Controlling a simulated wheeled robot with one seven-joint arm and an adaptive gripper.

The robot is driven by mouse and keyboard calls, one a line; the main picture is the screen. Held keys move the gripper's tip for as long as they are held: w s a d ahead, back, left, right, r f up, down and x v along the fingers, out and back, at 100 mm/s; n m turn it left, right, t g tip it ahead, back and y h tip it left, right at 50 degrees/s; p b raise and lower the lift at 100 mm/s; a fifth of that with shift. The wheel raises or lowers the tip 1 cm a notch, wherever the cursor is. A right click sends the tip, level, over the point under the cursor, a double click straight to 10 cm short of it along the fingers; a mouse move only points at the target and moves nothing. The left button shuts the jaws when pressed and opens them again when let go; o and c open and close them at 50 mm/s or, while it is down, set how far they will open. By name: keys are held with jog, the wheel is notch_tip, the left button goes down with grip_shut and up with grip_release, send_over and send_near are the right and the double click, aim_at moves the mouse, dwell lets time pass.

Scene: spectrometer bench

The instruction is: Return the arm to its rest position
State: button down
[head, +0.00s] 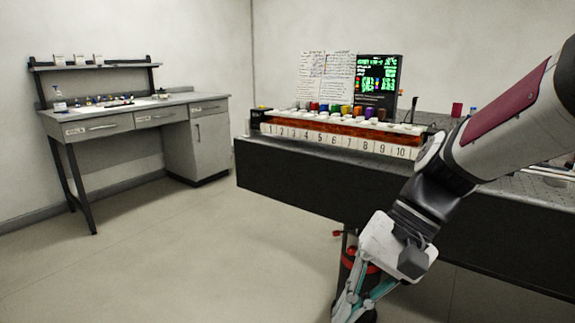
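My arm comes in from the right edge and bends down in front of the dark bench (300,178). My gripper (358,303) hangs at the bottom middle, in front of and below the bench's front edge, apart from the bench top. Its white body and teal fingers point down and to the left. The fingertips run to the bottom edge of the picture, so I cannot tell whether they are open or shut. No held object shows.
A rack (340,140) numbered 1 to 10 holds several colored caps on the bench. Behind it stand a lit display (377,80) and written sheets (327,76). A grey desk (190,105) with a shelf stands at the far left. The floor (190,245) between is clear.

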jog(key=s+d+r+n+t+h, duration=0.1)
jog(key=s+d+n+h, duration=0.15)
jog(key=s+d, duration=0.45)
jog(key=s+d+n+t+h, duration=0.15)
jog(key=s+d+h, duration=0.25)
jog(key=s, duration=0.7)
notch_tip(320, 180, up, 29)
jog(key=t+p, duration=0.4)
jog(key=p, duration=2.2)
jog(key=shift+w+f+m+p, duration=0.15)
jog(key=shift+w+m+p, duration=0.15)
jog(key=shift+m+p, duration=0.1)
